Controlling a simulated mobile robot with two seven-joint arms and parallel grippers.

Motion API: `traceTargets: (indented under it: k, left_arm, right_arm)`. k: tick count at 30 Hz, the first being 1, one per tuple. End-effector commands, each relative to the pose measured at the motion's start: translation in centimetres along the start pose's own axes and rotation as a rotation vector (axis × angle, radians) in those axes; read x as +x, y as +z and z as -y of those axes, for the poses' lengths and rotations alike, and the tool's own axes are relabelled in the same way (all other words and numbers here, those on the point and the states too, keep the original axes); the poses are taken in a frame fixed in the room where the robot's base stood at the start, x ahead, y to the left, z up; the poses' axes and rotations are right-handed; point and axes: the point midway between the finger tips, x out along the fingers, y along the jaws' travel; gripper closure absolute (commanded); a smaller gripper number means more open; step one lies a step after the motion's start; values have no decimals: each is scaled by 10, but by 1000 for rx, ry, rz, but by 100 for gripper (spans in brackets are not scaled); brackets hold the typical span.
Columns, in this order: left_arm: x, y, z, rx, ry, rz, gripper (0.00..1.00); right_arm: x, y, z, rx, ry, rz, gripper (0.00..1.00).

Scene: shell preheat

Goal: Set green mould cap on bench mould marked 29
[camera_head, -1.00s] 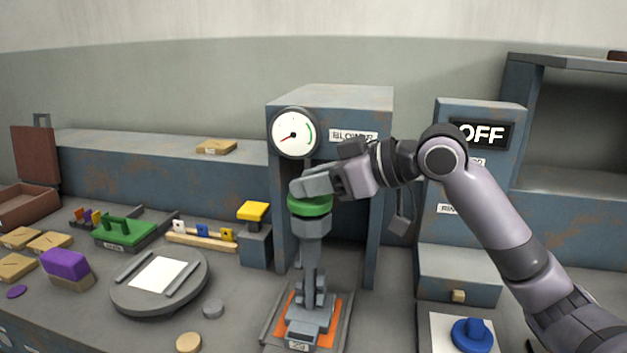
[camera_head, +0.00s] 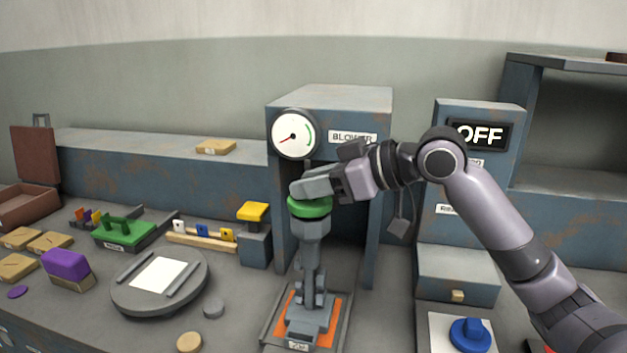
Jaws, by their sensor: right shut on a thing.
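My right gripper (camera_head: 312,186) is shut on a round green piece (camera_head: 310,208), which looks like the green mould cap. The green piece sits directly above the wide grey top (camera_head: 311,226) of an upright post; I cannot tell whether they touch. The post stands on an orange base plate (camera_head: 333,304) in a grey frame. A small label (camera_head: 298,346) at its foot is too blurred to read surely. My left gripper is not in view.
The blower housing (camera_head: 331,97) with a dial (camera_head: 295,134) stands right behind the post. A round grey turntable (camera_head: 130,297) and a purple-topped block (camera_head: 68,264) are left. A blue knob (camera_head: 470,335) and a box with an OFF display (camera_head: 480,135) are right.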

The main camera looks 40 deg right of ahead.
Motion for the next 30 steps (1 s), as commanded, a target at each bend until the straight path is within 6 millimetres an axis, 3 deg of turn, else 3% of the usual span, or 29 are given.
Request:
traceTargets:
  k: [28, 29, 30]
  left_arm:
    - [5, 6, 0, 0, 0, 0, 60]
    - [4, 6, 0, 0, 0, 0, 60]
    - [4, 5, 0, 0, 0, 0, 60]
  right_arm:
    - [4, 11, 0, 0, 0, -1, 96]
    - [4, 10, 0, -1, 0, -1, 60]
    - [4, 10, 0, -1, 0, -1, 56]
